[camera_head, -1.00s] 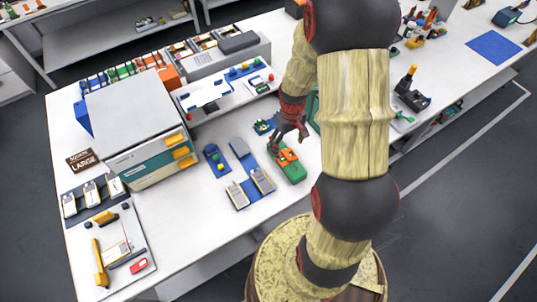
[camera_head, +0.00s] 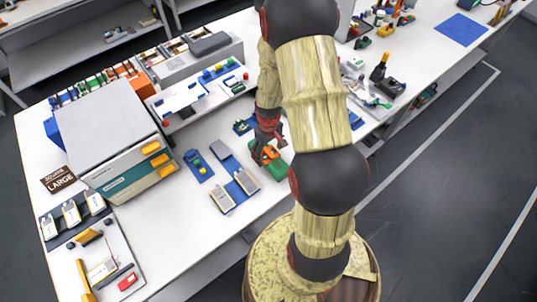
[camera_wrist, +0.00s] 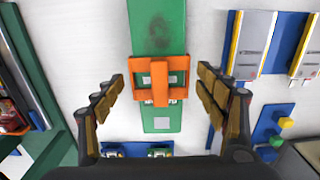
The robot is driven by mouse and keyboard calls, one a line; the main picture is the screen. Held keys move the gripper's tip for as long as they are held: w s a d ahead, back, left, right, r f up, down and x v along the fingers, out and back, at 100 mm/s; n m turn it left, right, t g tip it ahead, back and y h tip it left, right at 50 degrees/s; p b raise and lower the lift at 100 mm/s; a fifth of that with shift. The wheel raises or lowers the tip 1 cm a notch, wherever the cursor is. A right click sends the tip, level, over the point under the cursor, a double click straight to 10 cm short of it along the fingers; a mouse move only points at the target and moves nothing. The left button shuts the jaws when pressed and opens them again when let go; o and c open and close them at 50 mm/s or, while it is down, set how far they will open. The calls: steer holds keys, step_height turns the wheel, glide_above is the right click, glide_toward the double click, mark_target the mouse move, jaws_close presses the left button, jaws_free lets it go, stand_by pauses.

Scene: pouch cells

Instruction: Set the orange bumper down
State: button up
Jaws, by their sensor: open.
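The orange bumper (camera_wrist: 160,80) lies across a long green plate (camera_wrist: 158,28) in the wrist view, with its middle bar running along the plate. My gripper (camera_wrist: 161,84) is open, with one finger on each side of the bumper and white bench showing between each finger and the bumper. In the head view the orange bumper (camera_head: 270,155) and green plate (camera_head: 279,168) are on the white bench, partly hidden by my gripper (camera_head: 264,145). The bumper looks to rest on the plate; the exact contact is hidden.
A blue pad (camera_head: 241,189) with grey flat pieces lies left of the plate, and a smaller blue block (camera_head: 198,165) lies beyond it. A large grey-topped box (camera_head: 105,125) stands further left. A blue square (camera_head: 460,27) lies on the far bench.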

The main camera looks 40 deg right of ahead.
steer(key=shift+c, duration=0.4)
steer(key=c, duration=0.8)
steer(key=shift+c, duration=0.3)
steer(key=shift+r, duration=0.15)
